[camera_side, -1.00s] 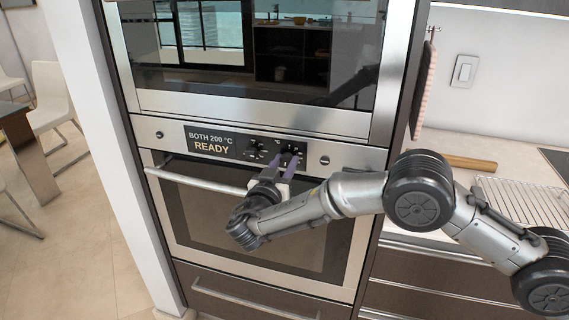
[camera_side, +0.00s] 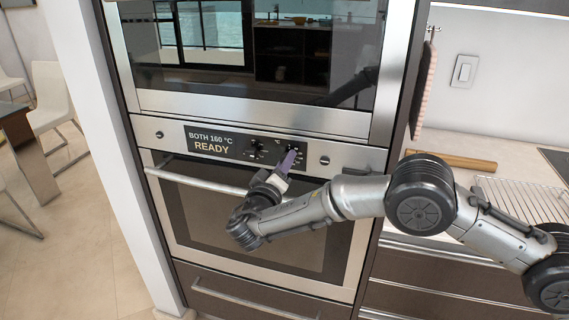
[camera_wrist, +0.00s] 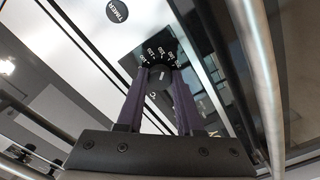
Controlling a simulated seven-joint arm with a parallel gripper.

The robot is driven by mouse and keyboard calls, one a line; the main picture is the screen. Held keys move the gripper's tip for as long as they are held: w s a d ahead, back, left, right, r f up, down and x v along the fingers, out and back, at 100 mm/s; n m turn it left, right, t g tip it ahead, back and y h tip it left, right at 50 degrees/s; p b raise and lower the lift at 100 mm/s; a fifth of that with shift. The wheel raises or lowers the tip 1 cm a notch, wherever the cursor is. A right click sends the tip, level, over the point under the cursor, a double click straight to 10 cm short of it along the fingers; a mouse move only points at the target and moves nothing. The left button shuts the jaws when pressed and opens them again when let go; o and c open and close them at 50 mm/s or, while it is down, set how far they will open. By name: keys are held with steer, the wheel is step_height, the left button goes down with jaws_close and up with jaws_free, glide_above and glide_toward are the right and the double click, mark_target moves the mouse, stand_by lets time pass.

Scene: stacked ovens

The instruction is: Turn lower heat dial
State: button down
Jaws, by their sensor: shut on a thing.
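The oven's dark control panel (camera_side: 232,144) carries a display (camera_side: 209,142) reading "BOTH 160 °C READY". A black dial (camera_side: 257,144) is in its middle, and a second dial, at the panel's right end, is mostly hidden by my gripper (camera_side: 289,157). My gripper's purple fingers are closed around this right dial. In the wrist view, the dial (camera_wrist: 160,78) sits between the fingertips of my gripper (camera_wrist: 159,72), with a ring of white numbers beyond it. I cannot read the dial's exact setting.
The lower oven's handle bar (camera_side: 196,181) runs across just below the panel, close to my gripper. The upper oven (camera_side: 245,60) stands above. A counter with a wire rack (camera_side: 520,199) and a wooden rolling pin (camera_side: 452,161) is at right.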

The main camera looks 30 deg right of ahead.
steer(key=n, duration=1.3)
steer(key=shift+n, duration=0.4)
steer(key=n, duration=1)
steer(key=shift+n, duration=2)
steer(key=c, duration=0.5)
jaws_free()
steer(key=shift+c, duration=0.2)
